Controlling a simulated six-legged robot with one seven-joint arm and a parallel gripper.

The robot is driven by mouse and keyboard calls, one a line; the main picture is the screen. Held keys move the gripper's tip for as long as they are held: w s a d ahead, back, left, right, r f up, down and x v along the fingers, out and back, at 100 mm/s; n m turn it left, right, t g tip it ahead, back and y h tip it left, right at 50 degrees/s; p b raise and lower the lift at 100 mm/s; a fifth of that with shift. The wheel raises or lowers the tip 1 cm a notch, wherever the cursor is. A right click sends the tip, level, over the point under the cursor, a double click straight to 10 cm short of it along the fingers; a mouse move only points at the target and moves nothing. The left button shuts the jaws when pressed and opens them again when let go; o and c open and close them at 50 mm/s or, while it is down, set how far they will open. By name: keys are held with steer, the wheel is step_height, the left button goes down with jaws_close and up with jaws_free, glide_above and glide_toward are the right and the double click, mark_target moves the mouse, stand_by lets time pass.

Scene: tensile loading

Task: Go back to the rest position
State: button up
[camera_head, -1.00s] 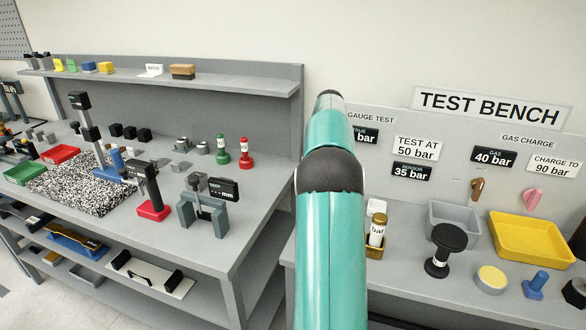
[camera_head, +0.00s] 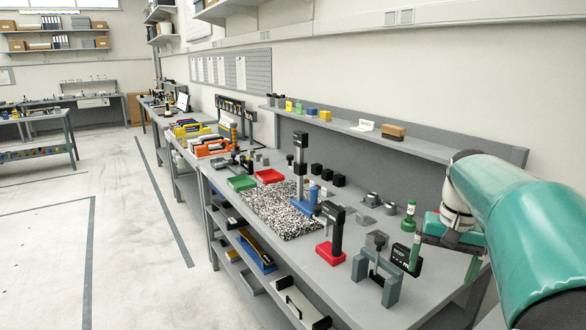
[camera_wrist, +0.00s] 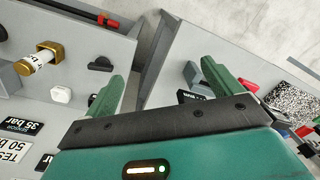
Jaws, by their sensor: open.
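My gripper (camera_head: 443,270) is at the right of the head view, at the end of my teal arm, over the right end of the grey workbench (camera_head: 345,305). Its two green fingers are apart. In the wrist view my gripper (camera_wrist: 160,78) is open with nothing between the fingers. Behind them lies the gap between two grey benches. A green bottle-like piece (camera_head: 409,217) stands on the workbench just beyond the gripper. My arm and gripper hide part of that bench end.
On the workbench are a grey clamp-like stand (camera_head: 375,280), a red-based stand (camera_head: 331,245) and a speckled plate (camera_head: 280,212). A shelf (camera_head: 440,147) runs behind. Open floor (camera_head: 110,250) lies at left. The wrist view shows a gold holder with a white-labelled cylinder (camera_wrist: 38,60).

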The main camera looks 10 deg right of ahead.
steer(key=s+a+f+n+t, duration=0.2)
steer(key=s+a, duration=0.5)
steer(key=a, duration=0.4)
steer(key=s+a+f+n+t, duration=0.3)
steer(key=s+a, duration=0.3)
steer(key=a, duration=0.5)
steer(key=shift+s+a+f+n+h, duration=0.25)
steer(key=shift+s+n+h, duration=0.1)
steer(key=shift+n, duration=0.45)
